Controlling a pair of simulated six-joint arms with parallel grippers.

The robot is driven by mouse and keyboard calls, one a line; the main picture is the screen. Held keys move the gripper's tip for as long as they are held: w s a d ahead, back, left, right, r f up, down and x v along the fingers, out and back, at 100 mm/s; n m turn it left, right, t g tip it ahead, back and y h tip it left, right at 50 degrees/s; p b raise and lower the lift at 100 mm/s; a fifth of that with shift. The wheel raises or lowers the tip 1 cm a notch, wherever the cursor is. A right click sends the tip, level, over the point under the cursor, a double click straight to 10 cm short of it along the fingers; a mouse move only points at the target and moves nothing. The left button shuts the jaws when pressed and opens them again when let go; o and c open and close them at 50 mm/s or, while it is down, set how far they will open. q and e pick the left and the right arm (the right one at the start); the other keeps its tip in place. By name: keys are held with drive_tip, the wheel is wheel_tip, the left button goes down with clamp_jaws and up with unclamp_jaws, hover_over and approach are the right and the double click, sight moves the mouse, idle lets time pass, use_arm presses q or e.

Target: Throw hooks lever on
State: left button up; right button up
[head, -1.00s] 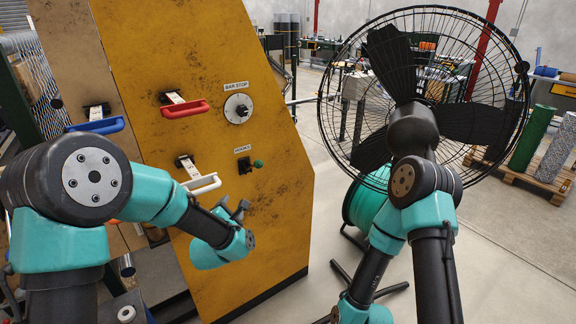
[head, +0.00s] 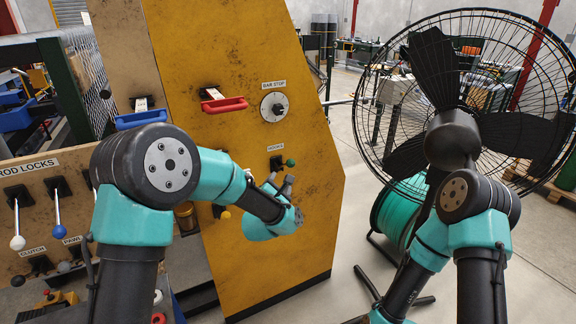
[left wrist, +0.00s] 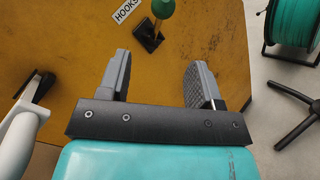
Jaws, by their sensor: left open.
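The hooks lever (head: 290,162) has a green round knob on a short black base, under a HOOKS label (head: 275,148) on the yellow panel. The knob points right in the head view. My left gripper (head: 279,180) is just below the lever, open and empty. In the left wrist view the green knob (left wrist: 160,9) and black base (left wrist: 148,36) lie ahead of the spread fingers (left wrist: 158,66), apart from them. My right arm shows at right in the head view, but its gripper is out of frame.
A red handle (head: 224,105), a blue handle (head: 140,119) and the BAR STOP dial (head: 274,107) are higher on the machine. A white handle (left wrist: 18,140) is close left of my gripper in the wrist view. A large black fan (head: 436,68) stands right.

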sight(288, 164)
use_arm(q)
drive_tip(key=x, duration=1.3)
drive_tip(key=shift+c, duration=0.3)
clamp_jaws()
